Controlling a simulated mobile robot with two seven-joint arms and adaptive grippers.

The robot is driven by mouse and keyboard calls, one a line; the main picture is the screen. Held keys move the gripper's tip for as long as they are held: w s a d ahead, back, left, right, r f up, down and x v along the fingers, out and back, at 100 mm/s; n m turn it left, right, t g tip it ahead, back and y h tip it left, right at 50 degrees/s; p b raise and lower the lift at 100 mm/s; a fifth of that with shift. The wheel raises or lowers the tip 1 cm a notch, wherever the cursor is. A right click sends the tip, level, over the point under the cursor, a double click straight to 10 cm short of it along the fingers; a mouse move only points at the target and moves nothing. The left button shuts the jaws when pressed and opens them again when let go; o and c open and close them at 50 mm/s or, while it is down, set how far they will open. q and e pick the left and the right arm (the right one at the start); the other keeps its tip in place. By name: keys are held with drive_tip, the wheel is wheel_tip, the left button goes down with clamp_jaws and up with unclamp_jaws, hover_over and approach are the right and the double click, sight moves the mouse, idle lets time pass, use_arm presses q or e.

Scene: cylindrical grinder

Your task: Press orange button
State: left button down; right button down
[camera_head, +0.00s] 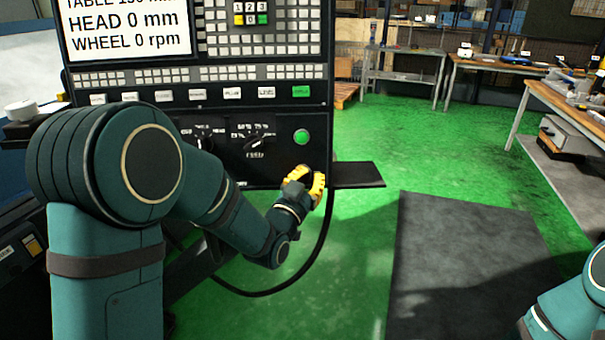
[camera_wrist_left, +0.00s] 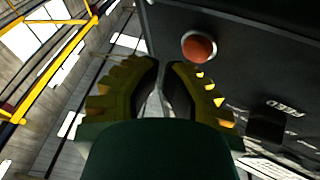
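The orange button (camera_wrist_left: 199,47) is round, sits in a pale ring on the dark panel, and shows in the left wrist view just beyond and right of my left fingertips. In the head view I cannot make it out; my left gripper (camera_head: 305,184) is in front of the panel's lower right corner. My left gripper also shows in the left wrist view (camera_wrist_left: 162,68). Its yellow fingers have their tips close together, with a thin gap and nothing held. The tips look apart from the button. My right gripper is out of view.
The control panel (camera_head: 270,176) carries a round green button (camera_head: 302,136), knobs and a row of labelled keys. A dark shelf (camera_head: 357,175) juts out right of it, and a black cable (camera_head: 328,225) hangs below. A grey mat (camera_head: 460,265) lies on open green floor.

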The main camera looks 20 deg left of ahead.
use_arm(q)
drive_tip(key=s, duration=0.1)
drive_tip(key=s+d, duration=0.1)
drive_tip(key=s, duration=0.1)
drive_tip(key=s+r, duration=0.1)
drive_tip(key=shift+s+d, duration=0.3)
drive_tip(key=shift+d, duration=0.1)
idle(0.5)
drive_tip(key=s+d+f+n+g+y, duration=0.1)
drive_tip(key=s+f+g, duration=0.3)
drive_tip(key=f, duration=0.9)
drive_tip(key=s+f+n+g, duration=0.15)
drive_tip(key=f+g, duration=0.35)
drive_tip(key=f, duration=0.8)
drive_tip(key=s+d+f+n+g+h, duration=0.1)
drive_tip(key=s+d+f+n+g, duration=0.2)
drive_tip(key=s+f+g, duration=0.6)
drive_tip(key=s+f, duration=0.4)
drive_tip(key=s, duration=0.3)
drive_tip(key=shift+s+d+f, duration=0.25)
drive_tip(key=shift+d+f, duration=0.1)
drive_tip(key=shift+f, duration=0.05)
